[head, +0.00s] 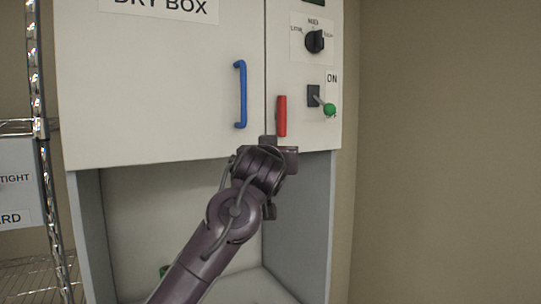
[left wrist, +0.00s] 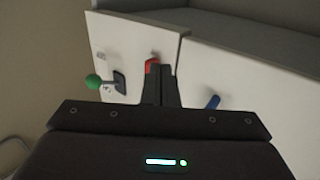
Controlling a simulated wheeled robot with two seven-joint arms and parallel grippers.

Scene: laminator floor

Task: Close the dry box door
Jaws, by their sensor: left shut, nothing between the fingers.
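The white dry box door (head: 160,90), labelled DRY BOX, fills the upper left of the head view. It looks flush or nearly flush with the side panel (head: 303,75); I cannot tell whether a small gap is open. A blue handle (head: 240,95) is on the door, also seen in the left wrist view (left wrist: 213,102). A red upright latch handle (head: 282,115) is just right of the seam. My left gripper (head: 269,141) is shut and empty at its lower end. In the left wrist view the fingers (left wrist: 160,80) partly cover the red handle (left wrist: 152,64); contact is unclear.
A black knob (head: 315,41) and a green-tipped toggle switch (head: 328,109) are on the side panel, close to the red handle. Below the door is an open recess (head: 150,210). A wire rack (head: 42,130) stands at left. Bare wall is at right.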

